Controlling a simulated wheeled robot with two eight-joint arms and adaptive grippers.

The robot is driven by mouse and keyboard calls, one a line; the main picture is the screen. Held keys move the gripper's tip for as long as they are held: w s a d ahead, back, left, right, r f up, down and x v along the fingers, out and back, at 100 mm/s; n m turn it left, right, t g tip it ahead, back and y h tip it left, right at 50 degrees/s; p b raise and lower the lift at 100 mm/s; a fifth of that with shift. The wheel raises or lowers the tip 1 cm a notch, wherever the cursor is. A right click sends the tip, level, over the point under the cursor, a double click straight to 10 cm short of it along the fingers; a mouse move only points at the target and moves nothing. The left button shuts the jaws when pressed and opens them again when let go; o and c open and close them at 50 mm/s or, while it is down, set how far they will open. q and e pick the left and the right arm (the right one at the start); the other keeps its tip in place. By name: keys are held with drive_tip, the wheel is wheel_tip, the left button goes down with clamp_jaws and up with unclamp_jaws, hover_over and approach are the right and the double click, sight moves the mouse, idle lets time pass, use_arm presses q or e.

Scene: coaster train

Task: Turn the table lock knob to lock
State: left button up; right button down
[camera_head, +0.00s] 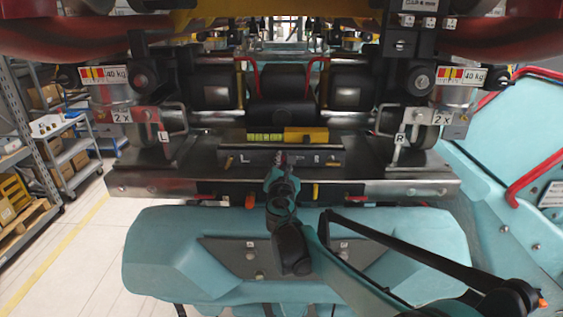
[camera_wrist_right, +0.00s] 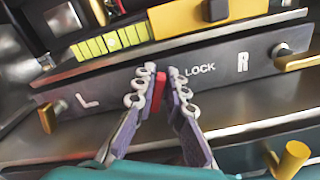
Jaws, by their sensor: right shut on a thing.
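The table lock knob (camera_wrist_right: 158,88) shows as a small red piece on the grey panel (camera_wrist_right: 215,87) in the right wrist view. The word LOCK is printed just to its right. My right gripper (camera_wrist_right: 158,72) has its two fingers closed on the knob from either side, and they hide most of it. How far the knob is turned cannot be told. In the head view my right gripper (camera_head: 281,160) reaches the middle of the panel (camera_head: 250,158). My left gripper is not in view.
Brass levers stand beside the L (camera_wrist_right: 47,118) and R (camera_wrist_right: 298,61) marks. A yellow peg (camera_wrist_right: 291,159) sticks out at the lower right. A yellow block (camera_wrist_right: 185,18) and a yellow-green strip (camera_wrist_right: 112,41) lie above the panel. Teal seat (camera_head: 165,255) sits below.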

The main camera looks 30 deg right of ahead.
drive_tip(key=m, duration=0.6)
drive_tip(key=shift+s+d+f+m+b, duration=0.2)
drive_tip(key=shift+f+m+b, duration=0.1)
drive_tip(key=shift+b, duration=0.1)
drive_tip(key=m, duration=0.5)
drive_tip(key=shift+f+m+b, duration=0.2)
drive_tip(key=shift+m+b, duration=0.1)
drive_tip(key=shift+m, duration=0.1)
drive_tip(key=shift+d, duration=0.1)
drive_tip(key=c, duration=1.6)
unclamp_jaws()
drive_tip(key=shift+w, duration=0.1)
